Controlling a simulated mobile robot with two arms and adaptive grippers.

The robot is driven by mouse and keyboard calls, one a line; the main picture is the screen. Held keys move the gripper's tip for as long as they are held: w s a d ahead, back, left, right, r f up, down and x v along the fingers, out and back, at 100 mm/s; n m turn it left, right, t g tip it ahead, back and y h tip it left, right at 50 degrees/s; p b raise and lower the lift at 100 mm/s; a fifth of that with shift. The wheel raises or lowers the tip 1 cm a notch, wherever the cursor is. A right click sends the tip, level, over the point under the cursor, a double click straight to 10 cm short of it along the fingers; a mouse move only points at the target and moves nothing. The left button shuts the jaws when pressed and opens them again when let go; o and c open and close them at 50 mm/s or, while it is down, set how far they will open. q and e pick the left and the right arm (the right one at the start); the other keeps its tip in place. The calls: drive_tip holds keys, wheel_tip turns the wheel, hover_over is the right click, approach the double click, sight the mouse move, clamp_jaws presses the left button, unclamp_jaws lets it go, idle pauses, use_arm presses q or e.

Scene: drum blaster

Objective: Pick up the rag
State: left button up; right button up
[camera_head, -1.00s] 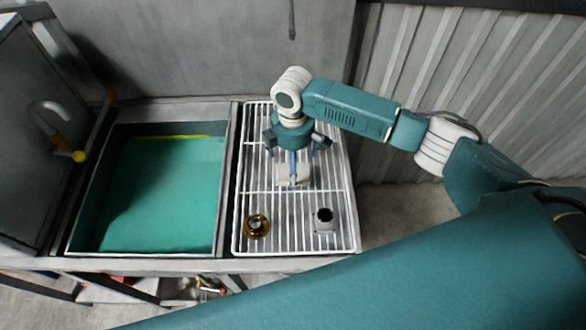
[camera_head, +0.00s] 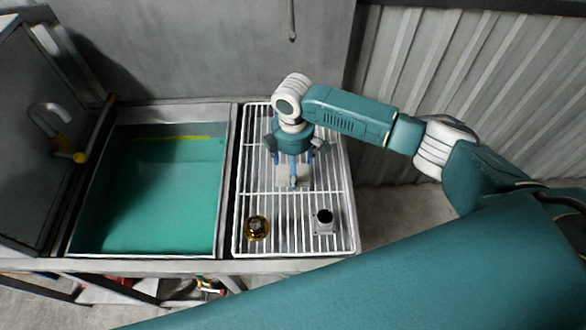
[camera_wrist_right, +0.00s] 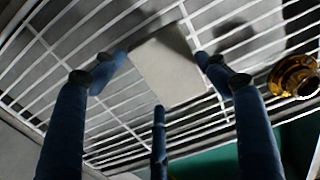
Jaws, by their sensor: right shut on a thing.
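The rag (camera_head: 284,181) is a small pale, off-white square on the white wire rack (camera_head: 245,190). My right gripper (camera_head: 293,180) points down over it with three blue fingers. In the right wrist view the rag (camera_wrist_right: 165,72) lies between the fingertips of my right gripper (camera_wrist_right: 165,85), which sit at its edges, shut on it. The rag looks flat and at rack level; whether it is clear of the bars I cannot tell. My left gripper is not in view.
On the rack's near end stand an amber-and-metal round part (camera_head: 257,228) and a grey part with a dark opening (camera_head: 324,221). A green-bottomed basin (camera_head: 160,200) with a tap (camera_head: 60,140) is to the left. A corrugated wall (camera_head: 450,80) stands behind on the right.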

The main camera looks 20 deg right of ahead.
sight(288, 168)
drive_tip(key=shift+w+r+b, duration=0.1)
drive_tip(key=shift+r+b, duration=0.2)
drive_tip(key=shift+r, duration=0.2)
wheel_tip(288, 168, up, 2)
drive_tip(key=shift+b, duration=0.5)
drive_tip(key=shift+w+a+r+b, duration=0.1)
drive_tip(key=shift+a+b, duration=0.2)
drive_tip(key=shift+a, duration=0.35)
drive_tip(key=w+a+b, duration=0.4)
drive_tip(key=a+b, duration=0.1)
drive_tip(key=a, duration=0.9)
drive_tip(key=shift+w+a+b, duration=0.15)
drive_tip(key=shift+a+b, duration=0.2)
drive_tip(key=shift+a, duration=0.05)
drive_tip(key=shift+w+a+r, duration=0.1)
drive_tip(key=shift+w+a, duration=0.1)
drive_tip(key=shift+a, duration=0.45)
drive_tip(key=shift+c, duration=0.2)
